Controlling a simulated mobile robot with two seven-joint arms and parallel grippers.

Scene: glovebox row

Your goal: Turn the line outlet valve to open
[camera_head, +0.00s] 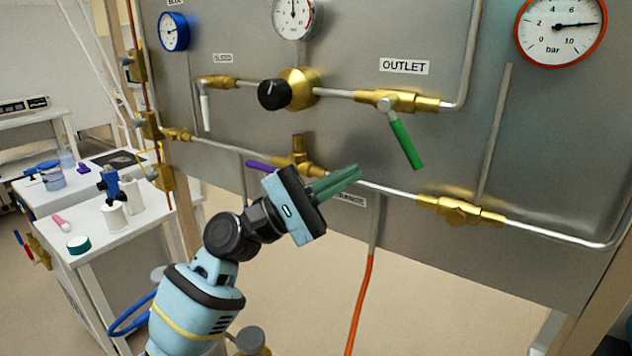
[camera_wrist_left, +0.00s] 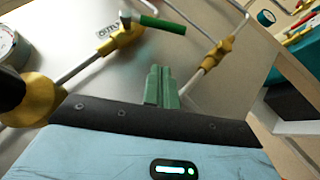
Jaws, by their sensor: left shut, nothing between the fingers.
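The line outlet valve (camera_head: 387,104) is brass, under the OUTLET label (camera_head: 404,66) on the grey panel. Its green lever (camera_head: 406,145) hangs down and slightly right, across the line of the horizontal pipe. My left gripper (camera_head: 349,174) is shut and empty, its green fingers pointing right, below and left of the lever's lower end and apart from it in the picture. In the left wrist view, the fingers (camera_wrist_left: 161,84) are together, and the green lever (camera_wrist_left: 158,23) shows beyond them near the top. My right gripper is not in view.
A black regulator knob (camera_head: 273,95) is left of the valve. A purple lever (camera_head: 260,165) sits behind my left gripper. A lower pipe with a brass fitting (camera_head: 456,210) crosses the panel. A red-rimmed gauge (camera_head: 560,28) is upper right. An orange hose (camera_head: 359,305) hangs below.

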